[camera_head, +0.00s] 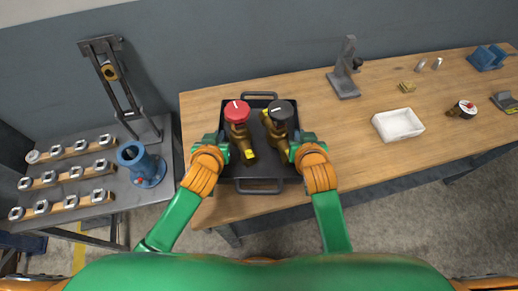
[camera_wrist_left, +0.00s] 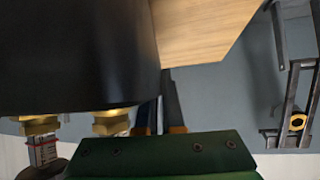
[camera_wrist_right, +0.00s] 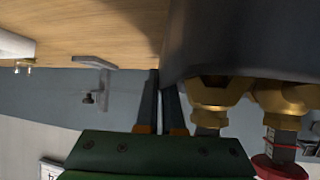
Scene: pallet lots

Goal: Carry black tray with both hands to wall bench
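The black tray (camera_head: 268,171), with a handle at its far and near ends, is over the front left part of the wooden wall bench (camera_head: 385,163). I cannot tell whether it touches the top. Inside it stand a brass valve with a red knob (camera_head: 237,111) and one with a black knob (camera_head: 281,110). My left gripper (camera_head: 223,143) is at the tray's left side and my right gripper (camera_head: 293,145) at its right side. In the left wrist view (camera_wrist_left: 160,100) and right wrist view (camera_wrist_right: 162,100) the fingers are close together at the dark tray wall, seemingly shut on it.
A white bin (camera_head: 398,124), a grey stand (camera_head: 344,75) and small parts occupy the bench further right. At left, a grey table (camera_head: 110,210) carries rows of fittings, a blue flanged piece (camera_head: 141,164) and a tall frame (camera_head: 118,85). The grey wall stands behind the bench.

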